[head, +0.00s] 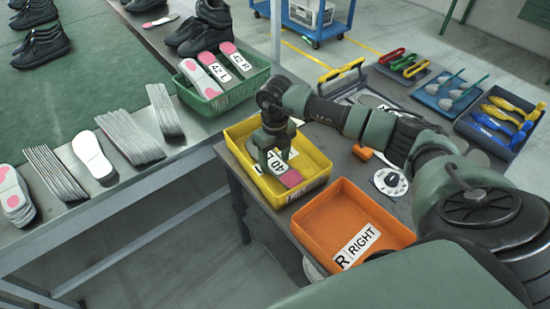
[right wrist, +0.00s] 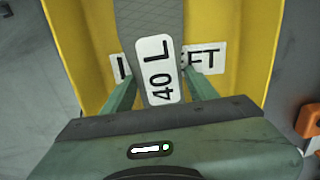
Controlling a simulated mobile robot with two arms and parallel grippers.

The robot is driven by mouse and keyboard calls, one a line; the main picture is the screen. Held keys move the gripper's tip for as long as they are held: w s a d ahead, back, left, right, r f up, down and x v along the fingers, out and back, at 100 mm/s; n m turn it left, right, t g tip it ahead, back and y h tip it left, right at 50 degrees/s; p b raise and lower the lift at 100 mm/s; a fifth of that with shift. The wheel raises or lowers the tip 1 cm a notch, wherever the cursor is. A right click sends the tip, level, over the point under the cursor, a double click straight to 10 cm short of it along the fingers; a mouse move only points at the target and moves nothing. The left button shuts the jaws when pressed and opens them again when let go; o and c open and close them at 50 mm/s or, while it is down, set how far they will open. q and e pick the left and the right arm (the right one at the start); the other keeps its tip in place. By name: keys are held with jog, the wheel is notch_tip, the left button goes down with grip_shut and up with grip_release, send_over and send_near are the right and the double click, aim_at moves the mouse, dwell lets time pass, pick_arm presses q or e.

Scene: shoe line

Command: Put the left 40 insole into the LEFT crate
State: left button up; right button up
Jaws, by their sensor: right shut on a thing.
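The left 40 insole (head: 291,178) shows a pink end and a white "40 L" label in the head view. The label (right wrist: 158,70) reads clearly in the right wrist view, on a grey insole. My right gripper (head: 272,158) is shut on the insole, one finger on each side. Gripper and insole are within the outline of the yellow LEFT crate (head: 238,137), whose sign (right wrist: 207,58) is partly hidden behind the insole. I cannot tell whether the insole touches the crate floor. My left gripper is not in view.
The orange RIGHT crate (head: 325,205) stands beside the yellow one, empty. A green bin (head: 238,92) holds insoles marked 42 L and 42 R. Several insole stacks (head: 128,137) lie on the left bench. Tool trays (head: 497,120) lie on the right.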

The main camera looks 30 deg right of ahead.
aim_at(275, 164)
jog(key=o, duration=1.3)
jog(key=shift+f, duration=0.1)
jog(key=shift+o, duration=0.2)
notch_tip(275, 164, up, 12)
jog(key=b, duration=0.1)
